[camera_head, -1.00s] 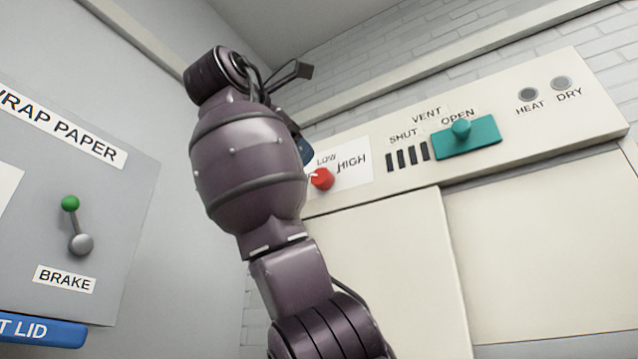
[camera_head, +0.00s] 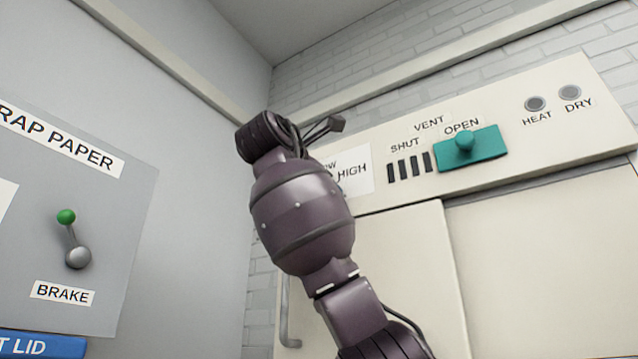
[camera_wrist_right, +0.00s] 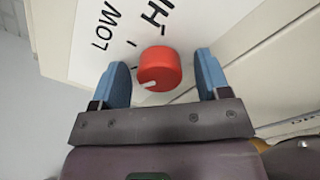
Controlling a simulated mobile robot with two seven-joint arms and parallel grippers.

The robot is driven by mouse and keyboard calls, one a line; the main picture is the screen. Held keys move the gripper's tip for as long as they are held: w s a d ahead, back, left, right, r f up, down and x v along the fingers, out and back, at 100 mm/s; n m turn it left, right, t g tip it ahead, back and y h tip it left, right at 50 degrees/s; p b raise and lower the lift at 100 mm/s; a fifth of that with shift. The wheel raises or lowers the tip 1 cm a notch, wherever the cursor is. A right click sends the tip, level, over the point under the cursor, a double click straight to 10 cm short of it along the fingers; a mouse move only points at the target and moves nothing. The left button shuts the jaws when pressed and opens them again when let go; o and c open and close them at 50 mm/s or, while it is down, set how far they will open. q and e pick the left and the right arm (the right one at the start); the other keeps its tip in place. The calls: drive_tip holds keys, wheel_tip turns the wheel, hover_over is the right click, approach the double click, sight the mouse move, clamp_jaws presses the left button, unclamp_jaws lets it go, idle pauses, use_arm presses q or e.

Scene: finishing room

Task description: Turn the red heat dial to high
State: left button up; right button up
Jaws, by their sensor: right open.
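The red heat dial (camera_wrist_right: 159,66) sits on a white plate (camera_wrist_right: 78,42) lettered LOW and HIGH. Its short white mark shows at the lower left of the knob in the right wrist view. My right gripper (camera_wrist_right: 160,75) is open, with one blue finger on each side of the dial. Gaps show between both fingers and the knob. In the head view my right arm hides the dial and the gripper, and only the plate's HIGH side (camera_head: 352,172) shows clearly. My left gripper is not in view.
Right of the plate on the cream panel are vent slots, a teal vent slider (camera_head: 468,148) and two round HEAT and DRY lamps. A grey panel with a green-tipped brake lever (camera_head: 71,238) stands at left. A cream door (camera_head: 400,270) is below.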

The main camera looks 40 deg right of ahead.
drive_tip(key=c, duration=0.9)
drive_tip(key=shift+m, duration=0.4)
drive_tip(key=m, duration=1.2)
drive_tip(key=m+g+p, duration=0.1)
drive_tip(key=m, duration=1)
drive_tip(key=shift+w+a+f+m+h+p, duration=0.1)
drive_tip(key=shift+w+f+m+h+p, duration=0.1)
drive_tip(key=shift+m+h+p, duration=0.15)
drive_tip(key=shift+s, duration=0.1)
